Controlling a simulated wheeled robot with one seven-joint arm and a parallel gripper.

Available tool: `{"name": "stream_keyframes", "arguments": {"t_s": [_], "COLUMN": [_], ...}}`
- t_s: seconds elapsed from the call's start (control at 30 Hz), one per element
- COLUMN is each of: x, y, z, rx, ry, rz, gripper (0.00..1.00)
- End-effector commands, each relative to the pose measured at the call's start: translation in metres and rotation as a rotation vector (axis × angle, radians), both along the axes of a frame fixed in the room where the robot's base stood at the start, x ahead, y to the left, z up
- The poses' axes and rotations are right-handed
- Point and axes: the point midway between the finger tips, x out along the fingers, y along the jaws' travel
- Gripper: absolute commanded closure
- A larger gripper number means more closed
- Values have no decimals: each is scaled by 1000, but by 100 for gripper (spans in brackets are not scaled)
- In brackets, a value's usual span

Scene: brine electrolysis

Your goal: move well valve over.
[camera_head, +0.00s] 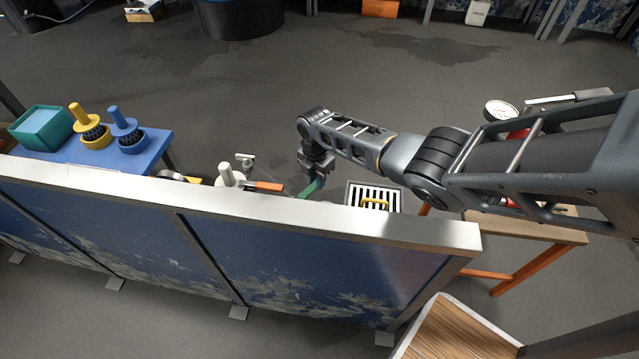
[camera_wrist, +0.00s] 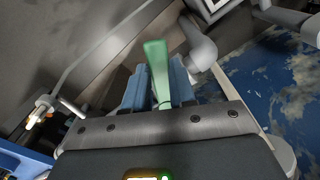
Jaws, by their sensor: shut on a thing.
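A green lever (camera_head: 308,190), which I take to be the well valve's handle, shows behind the top edge of the blue panel wall in the head view. My gripper (camera_head: 317,181) reaches down to it at the end of the arm. In the wrist view the green lever (camera_wrist: 157,60) stands between the two blue fingers of my gripper (camera_wrist: 158,88), which is shut on it. The lever's free end points away from the gripper. The valve's body and what the lever is mounted on cannot be made out; the wall hides the lower part in the head view.
The panel wall (camera_head: 330,225) crosses in front of the lever. A grated drain (camera_head: 358,196) with a yellow handle is to its right. A blue table (camera_head: 65,165) holds a teal box (camera_head: 42,128) and yellow and blue brushes. A wooden table (camera_head: 540,228) stands right.

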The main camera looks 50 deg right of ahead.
Motion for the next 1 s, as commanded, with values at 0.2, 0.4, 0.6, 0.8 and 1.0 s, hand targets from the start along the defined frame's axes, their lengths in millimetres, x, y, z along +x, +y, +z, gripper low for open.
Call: {"name": "stream_keyframes", "arguments": {"t_s": [0.2,0.4,0.6,0.8,1.0], "x": [11,19,23,24,24], "y": [2,4,6,7,7], "z": [-2,-1,-1,0,0], "rx": [1,1,1,2,3], "ry": [0,-1,-1,0,0], "rz": [181,304,379,411,416], "gripper": [100,100,100,100,100]}}
